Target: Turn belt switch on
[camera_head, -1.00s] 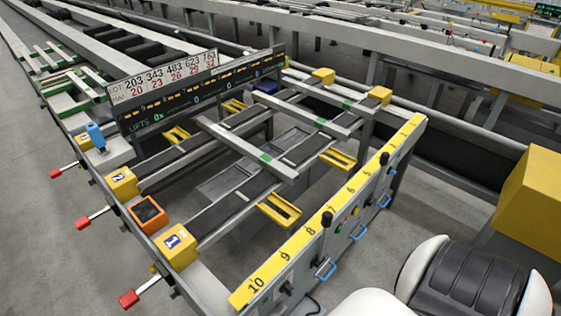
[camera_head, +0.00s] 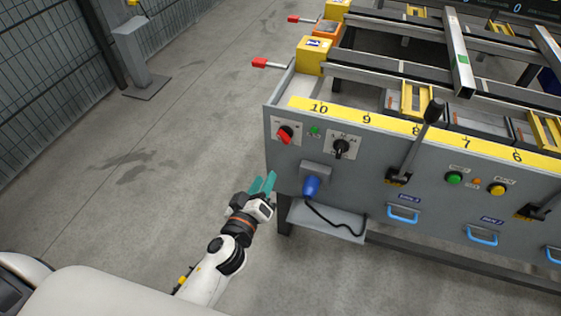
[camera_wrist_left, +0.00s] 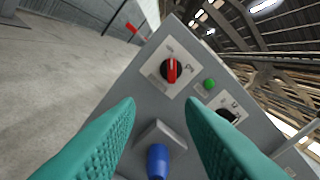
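A red rotary switch (camera_head: 284,134) on a white plate sits at the upper left of the grey panel, with a green light (camera_head: 314,131) beside it. A black rotary switch (camera_head: 341,147) is further right. I cannot read which one is the belt switch. In the left wrist view the red switch (camera_wrist_left: 171,70) shows between and beyond my fingertips. My left gripper (camera_head: 264,183) is open and empty, with teal fingers, below and left of the red switch and apart from the panel. My right gripper is not in view.
A blue plug (camera_head: 311,186) with a black cable juts from the panel near my left gripper, above a grey shelf (camera_head: 327,221). Levers (camera_head: 424,125) and blue handles (camera_head: 403,213) stick out further right.

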